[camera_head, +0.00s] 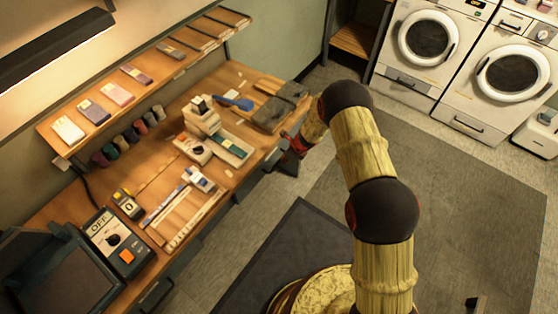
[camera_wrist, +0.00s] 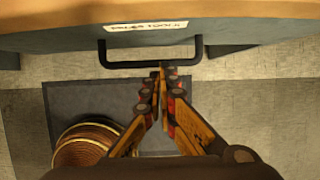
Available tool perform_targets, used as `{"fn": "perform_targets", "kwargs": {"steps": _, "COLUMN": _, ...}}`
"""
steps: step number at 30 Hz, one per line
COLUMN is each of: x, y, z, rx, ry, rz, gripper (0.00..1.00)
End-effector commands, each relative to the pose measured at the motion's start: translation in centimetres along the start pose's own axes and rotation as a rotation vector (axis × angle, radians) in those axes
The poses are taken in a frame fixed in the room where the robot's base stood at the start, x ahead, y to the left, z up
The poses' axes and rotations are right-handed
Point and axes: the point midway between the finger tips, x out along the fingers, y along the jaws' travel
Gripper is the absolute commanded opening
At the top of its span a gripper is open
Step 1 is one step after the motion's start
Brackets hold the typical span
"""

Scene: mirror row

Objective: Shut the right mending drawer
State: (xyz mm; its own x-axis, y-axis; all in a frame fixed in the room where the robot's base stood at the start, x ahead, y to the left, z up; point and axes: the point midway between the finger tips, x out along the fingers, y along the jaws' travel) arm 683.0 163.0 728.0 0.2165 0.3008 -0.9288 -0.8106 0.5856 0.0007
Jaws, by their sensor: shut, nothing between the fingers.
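My gripper (camera_wrist: 163,72) is shut and empty, its fingertips side by side at the black bar handle (camera_wrist: 150,64) of a grey drawer front (camera_wrist: 75,38). Whether the fingertips touch the bar I cannot tell. A pale label (camera_wrist: 146,27) sits above the handle; its lettering is too blurred to read surely. The wooden bench edge (camera_wrist: 250,9) runs above the drawer front. In the head view my gripper (camera_head: 289,144) is at the front of the bench's right part, and my arm partly hides that area. How far the drawer stands out is not clear.
The wooden bench (camera_head: 150,188) carries a sewing machine (camera_head: 204,117), a dark folded cloth stack (camera_head: 272,112) and a control box with a dial (camera_head: 112,240). A shelf (camera_head: 150,82) runs above. White washers (camera_head: 427,40) stand at the back right.

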Motion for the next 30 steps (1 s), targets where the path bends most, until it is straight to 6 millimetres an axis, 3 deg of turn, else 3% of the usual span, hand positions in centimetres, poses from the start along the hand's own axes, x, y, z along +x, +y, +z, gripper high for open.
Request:
{"fn": "perform_targets", "kwargs": {"steps": 6, "x": -5.2, "y": -0.2, "z": 0.0, "rx": 0.0, "ry": -0.002, "rz": -0.002, "gripper": 0.0}}
{"fn": "perform_targets", "kwargs": {"steps": 13, "x": -8.8, "y": -0.2, "z": 0.0, "rx": 0.0, "ry": -0.001, "rz": -0.001, "gripper": 0.0}}
{"fn": "perform_targets", "kwargs": {"steps": 19, "x": -10.0, "y": -0.1, "z": -0.1, "rx": 0.001, "ry": 0.0, "rz": -0.001, "gripper": 0.0}}
{"fn": "perform_targets", "kwargs": {"steps": 30, "x": -10.1, "y": 0.1, "z": -0.1, "rx": -0.071, "ry": -0.002, "rz": 0.008, "gripper": 0.0}}
